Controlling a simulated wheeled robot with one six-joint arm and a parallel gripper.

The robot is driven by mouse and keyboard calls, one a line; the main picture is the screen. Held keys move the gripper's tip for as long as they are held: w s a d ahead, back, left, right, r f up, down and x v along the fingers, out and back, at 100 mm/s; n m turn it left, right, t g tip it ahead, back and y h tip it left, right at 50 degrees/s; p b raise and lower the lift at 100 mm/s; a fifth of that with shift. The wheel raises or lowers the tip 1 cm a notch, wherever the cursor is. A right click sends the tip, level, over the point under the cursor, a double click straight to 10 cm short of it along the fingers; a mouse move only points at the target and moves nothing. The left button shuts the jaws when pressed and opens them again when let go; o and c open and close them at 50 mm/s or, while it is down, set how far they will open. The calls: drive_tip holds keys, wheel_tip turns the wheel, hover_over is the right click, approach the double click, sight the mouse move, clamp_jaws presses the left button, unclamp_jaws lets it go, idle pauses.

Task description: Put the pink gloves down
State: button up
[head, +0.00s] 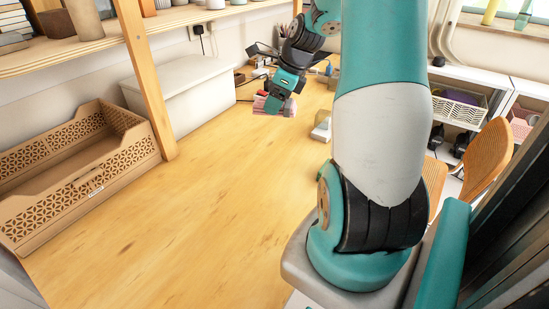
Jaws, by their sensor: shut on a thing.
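My gripper (273,98) is at the far end of my outstretched arm, in the upper middle of the head view. It is shut on the pink gloves (268,104), a small pink bundle partly covered by the fingers. The gloves are over the far part of the wooden table (190,215). I cannot tell whether they touch the tabletop or hang just above it.
An empty brown crate with patterned walls (125,163) stands at the left. A white lidded box (185,93) and a wooden post (146,80) stand behind it. Small items clutter the table's far end. The middle of the table is bare.

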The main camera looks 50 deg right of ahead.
sight(270, 159)
wheel_tip(270, 159, down, 16)
drive_tip(key=shift+f+b, duration=0.2)
drive_tip(key=shift+b, duration=0.5)
drive_tip(key=o, duration=0.9)
drive_tip(key=shift+f, duration=0.1)
